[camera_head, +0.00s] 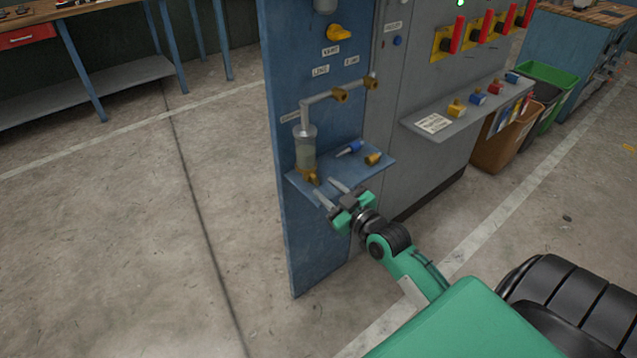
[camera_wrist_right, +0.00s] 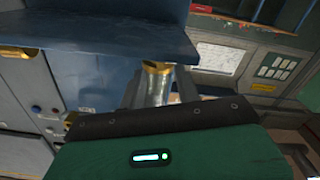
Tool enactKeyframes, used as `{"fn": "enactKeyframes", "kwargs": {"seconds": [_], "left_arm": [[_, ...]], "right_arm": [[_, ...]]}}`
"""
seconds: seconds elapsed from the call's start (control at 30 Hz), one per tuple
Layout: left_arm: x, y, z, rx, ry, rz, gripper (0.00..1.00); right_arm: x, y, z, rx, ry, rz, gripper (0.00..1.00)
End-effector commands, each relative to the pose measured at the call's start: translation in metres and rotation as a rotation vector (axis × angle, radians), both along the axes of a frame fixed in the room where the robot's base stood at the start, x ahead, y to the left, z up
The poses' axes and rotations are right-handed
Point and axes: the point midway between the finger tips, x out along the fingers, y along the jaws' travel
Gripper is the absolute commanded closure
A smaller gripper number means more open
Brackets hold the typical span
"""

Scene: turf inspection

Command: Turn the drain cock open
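The drain cock appears to be the brass fitting (camera_head: 309,175) at the foot of a clear upright cylinder (camera_head: 305,150) on the blue panel. My right gripper (camera_head: 327,190) is just right of and below this fitting in the head view, its two grey fingers spread apart and pointing at it. Nothing shows between the fingers, and no contact is clear. In the right wrist view a brass piece (camera_wrist_right: 156,67) shows ahead, under the blue shelf edge (camera_wrist_right: 95,28), above a shiny cylindrical part. My left gripper is not in view.
A small blue shelf (camera_head: 325,182) carries a blue-handled item (camera_head: 350,148) and a brass piece (camera_head: 373,159). Pipework (camera_head: 335,95) is above. A grey cabinet with red levers (camera_head: 457,35) and a ledge (camera_head: 465,108) stands to the right. Floor to the left is clear.

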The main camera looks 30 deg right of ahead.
Motion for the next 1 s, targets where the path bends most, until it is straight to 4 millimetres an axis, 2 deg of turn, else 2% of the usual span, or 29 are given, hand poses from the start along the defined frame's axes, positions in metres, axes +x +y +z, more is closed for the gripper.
{"fn": "enactKeyframes", "kwargs": {"seconds": [0.1,0.3,0.73,0.87,0.9,1.0], "left_arm": [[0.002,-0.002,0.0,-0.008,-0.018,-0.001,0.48],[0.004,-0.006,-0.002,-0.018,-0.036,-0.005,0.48],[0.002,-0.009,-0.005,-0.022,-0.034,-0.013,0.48],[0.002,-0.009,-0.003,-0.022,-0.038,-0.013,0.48],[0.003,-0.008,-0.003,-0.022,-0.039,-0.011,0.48],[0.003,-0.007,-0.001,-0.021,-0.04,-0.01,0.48]], "right_arm": [[0.017,0.002,0.001,0.001,-0.002,0.0,0.67],[0.035,0.003,0.0,0.001,-0.002,0.001,0.67],[0.042,0.004,0.0,0.0,0.0,0.001,0.67],[0.042,0.004,0.0,0.0,0.0,0.001,0.93],[0.041,0.004,0.0,0.0,0.0,0.001,0.96],[0.041,0.004,0.0,0.003,0.001,0.001,0.96]]}}
